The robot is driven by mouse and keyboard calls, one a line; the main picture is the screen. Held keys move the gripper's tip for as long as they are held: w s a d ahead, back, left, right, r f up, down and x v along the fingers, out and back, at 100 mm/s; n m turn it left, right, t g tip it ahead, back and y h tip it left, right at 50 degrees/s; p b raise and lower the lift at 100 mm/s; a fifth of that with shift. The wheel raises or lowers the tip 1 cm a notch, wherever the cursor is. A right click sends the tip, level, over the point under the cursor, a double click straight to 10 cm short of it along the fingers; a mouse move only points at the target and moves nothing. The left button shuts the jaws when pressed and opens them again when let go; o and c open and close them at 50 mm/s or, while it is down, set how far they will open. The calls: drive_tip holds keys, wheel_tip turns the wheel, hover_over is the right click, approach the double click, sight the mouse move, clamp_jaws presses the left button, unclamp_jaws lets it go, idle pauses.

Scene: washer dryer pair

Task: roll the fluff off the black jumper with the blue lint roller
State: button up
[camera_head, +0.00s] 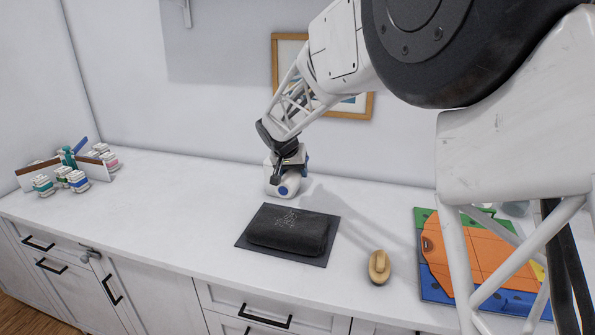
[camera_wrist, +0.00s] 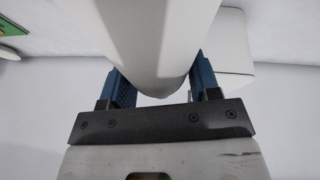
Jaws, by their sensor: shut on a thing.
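The black jumper (camera_head: 270,240) lies folded on a dark grey mat (camera_head: 248,242) in the middle of the counter. A patch of pale fluff (camera_head: 288,220) shows on its upper face. My gripper (camera_head: 288,165) is just behind the jumper and shut on the lint roller (camera_head: 276,189), a white roll with a blue end. The roller is apart from the jumper in the picture; its exact height above the counter is hard to tell. In the wrist view the white roll (camera_wrist: 150,45) fills the space between the blue fingers; its handle cannot be made out.
A wooden brush (camera_head: 379,268) stands right of the mat. A colourful board (camera_head: 428,258) with an orange piece lies further right, partly behind my arm. Several small bottles (camera_head: 77,181) and an open-topped holder (camera_head: 93,166) stand at left. The counter between them and the mat is clear.

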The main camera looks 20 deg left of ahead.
sight(285, 220)
drive_tip(key=shift+f, duration=3.35)
drive_tip(key=shift+s+f, duration=0.45)
drive_tip(key=shift+s, duration=0.35)
drive_tip(key=shift+c, duration=0.4)
drive_tip(key=shift+s+f, duration=0.2)
drive_tip(key=shift+s, duration=0.95)
drive_tip(key=shift+s+a+r, duration=0.1)
drive_tip(key=shift+s+a, duration=0.05)
drive_tip(key=shift+s, duration=3.65)
drive_tip(key=shift+w, duration=5.8)
drive_tip(key=shift+r, duration=3.9)
drive_tip(key=shift+d, duration=0.2)
